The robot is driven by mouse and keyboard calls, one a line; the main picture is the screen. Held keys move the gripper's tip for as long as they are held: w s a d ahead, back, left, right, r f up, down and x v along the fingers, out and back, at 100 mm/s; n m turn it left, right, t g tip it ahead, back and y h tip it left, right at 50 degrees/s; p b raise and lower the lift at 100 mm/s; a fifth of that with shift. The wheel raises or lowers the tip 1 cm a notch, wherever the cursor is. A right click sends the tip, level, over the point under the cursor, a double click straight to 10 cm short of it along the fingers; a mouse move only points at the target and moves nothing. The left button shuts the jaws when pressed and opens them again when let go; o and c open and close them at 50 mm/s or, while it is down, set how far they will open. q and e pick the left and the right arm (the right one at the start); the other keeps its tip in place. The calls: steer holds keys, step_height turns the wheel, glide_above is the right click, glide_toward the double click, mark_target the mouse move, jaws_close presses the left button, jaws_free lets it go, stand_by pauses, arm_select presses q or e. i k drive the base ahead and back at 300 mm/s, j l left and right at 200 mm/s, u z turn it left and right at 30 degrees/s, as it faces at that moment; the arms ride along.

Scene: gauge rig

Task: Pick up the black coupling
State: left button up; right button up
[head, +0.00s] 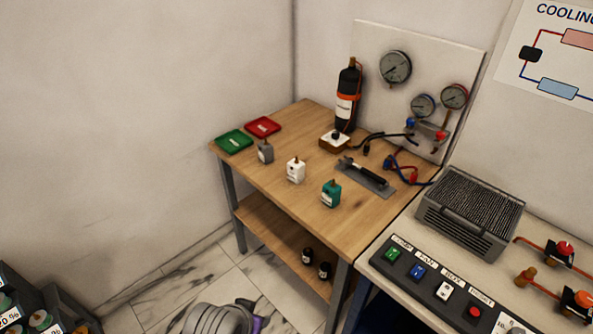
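I cannot tell for sure which thing is the black coupling. A small black piece (366,150) at the end of a dark hose, on the wooden table near the gauge panel, may be it. A black rod-like tool (363,171) lies just in front of it on a grey plate (376,189). Two small black cylinders (307,256) stand on the table's lower shelf. Neither gripper can be made out; only a grey rounded part, likely of my own arm, shows at the bottom edge.
The wooden table (250,176) also holds a black cylinder with an orange band (347,100), grey, white and teal blocks (331,194), and green and red trays (234,141). The gauge panel (432,50) stands behind. A bench with buttons and a finned unit (470,212) adjoins at right.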

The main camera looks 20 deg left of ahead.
mark_target(366, 149)
steer(key=i+j, duration=0.45)
steer(key=i+j+z, duration=0.15)
steer(key=i+j, duration=0.3)
steer(key=j, duration=0.2)
steer(key=i+j+z, duration=0.1)
steer(key=z, duration=1.7)
